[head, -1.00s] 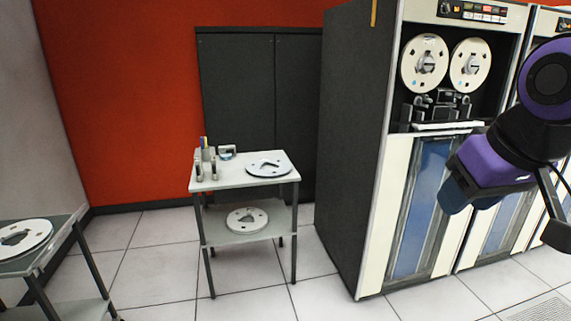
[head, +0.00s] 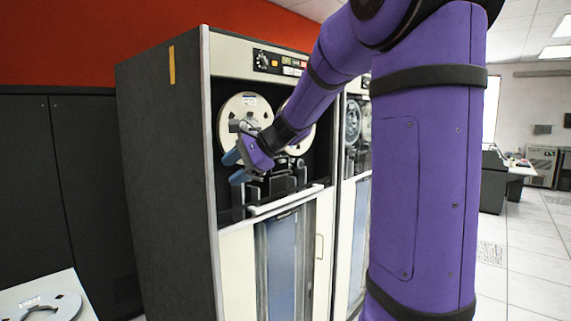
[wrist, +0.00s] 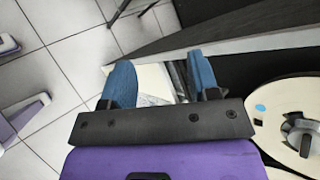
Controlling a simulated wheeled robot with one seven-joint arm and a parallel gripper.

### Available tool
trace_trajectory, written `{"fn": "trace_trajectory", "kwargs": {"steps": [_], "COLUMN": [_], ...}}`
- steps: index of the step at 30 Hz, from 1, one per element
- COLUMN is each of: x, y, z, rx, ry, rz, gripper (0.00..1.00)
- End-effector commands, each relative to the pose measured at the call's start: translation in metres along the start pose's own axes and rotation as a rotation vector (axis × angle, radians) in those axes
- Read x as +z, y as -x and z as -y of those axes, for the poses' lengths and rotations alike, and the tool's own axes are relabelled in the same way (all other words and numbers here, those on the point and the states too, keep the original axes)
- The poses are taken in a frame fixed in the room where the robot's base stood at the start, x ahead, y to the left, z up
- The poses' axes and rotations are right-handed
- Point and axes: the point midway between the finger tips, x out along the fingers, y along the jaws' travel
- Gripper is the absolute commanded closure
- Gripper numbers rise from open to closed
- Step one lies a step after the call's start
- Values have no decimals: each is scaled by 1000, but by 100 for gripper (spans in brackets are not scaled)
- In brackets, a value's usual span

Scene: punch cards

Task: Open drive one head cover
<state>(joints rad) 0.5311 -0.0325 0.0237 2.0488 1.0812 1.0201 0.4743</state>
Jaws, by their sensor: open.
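The tape drive (head: 232,250) stands in front of me in the head view, a tall cabinet with a cream front and dark side. Its dark head assembly (head: 286,178) sits below two cream reels (head: 236,108). I cannot make out the head cover's own edges or whether it is open. My gripper (head: 236,166) is open and empty, with blue fingers, at the left of the reel bay, left of the head assembly and partly in front of the left reel. In the wrist view, the gripper (wrist: 160,78) is apart from the reel (wrist: 285,110) at right. The head assembly does not clearly show there.
A light ledge (head: 286,199) runs below the head assembly, above a blue glass door (head: 285,255). A second drive (head: 354,130) stands close at right, partly hidden by my arm. A white table with a reel (head: 48,305) is at lower left. Open floor lies at right.

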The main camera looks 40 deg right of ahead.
Motion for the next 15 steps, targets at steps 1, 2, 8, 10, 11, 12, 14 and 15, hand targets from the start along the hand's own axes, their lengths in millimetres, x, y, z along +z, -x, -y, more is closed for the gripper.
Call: {"fn": "trace_trajectory", "kwargs": {"steps": [1, 2, 8, 10, 11, 12, 14, 15], "x": [-27, -42, -152, -195, -212, -235, -268, -287], "y": [1, 2, 23, 35, 41, 50, 62, 70], "z": [15, 25, 75, 85, 89, 92, 96, 96], "rx": [-53, -89, -343, -438, -478, -530, -603, -649], "ry": [-98, -156, -526, -646, -693, -753, -832, -880], "rz": [12, 21, 102, 135, 150, 170, 199, 218], "gripper": [45, 45, 45, 45, 45, 45, 45, 45]}}
